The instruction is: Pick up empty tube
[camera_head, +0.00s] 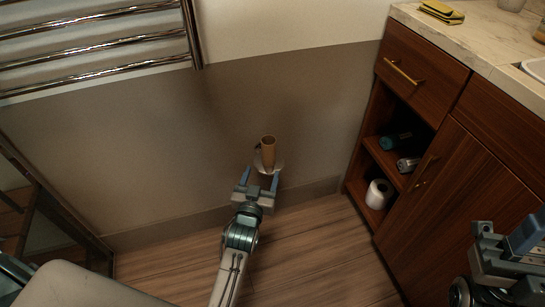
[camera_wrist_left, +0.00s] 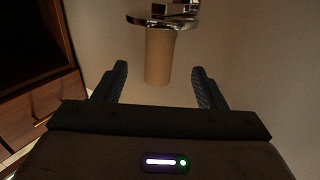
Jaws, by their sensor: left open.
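The empty tube (camera_head: 268,152) is a bare brown cardboard cylinder. My left gripper (camera_head: 260,178) is open and empty, just below and in front of the tube. In the left wrist view its two fingers (camera_wrist_left: 160,82) lie on either side of the tube's near end, with gaps on both sides. My right gripper (camera_head: 512,250) shows partly at the right edge, away from the tube; its jaw state is unclear.
A wooden cabinet (camera_head: 437,203) stands on the right, with a white paper roll (camera_head: 379,194) and bottles (camera_head: 396,140) on its open shelves. A metal towel rail (camera_head: 100,47) hangs at upper left. A dark frame (camera_head: 45,200) stands at left. The floor (camera_head: 310,245) between is clear.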

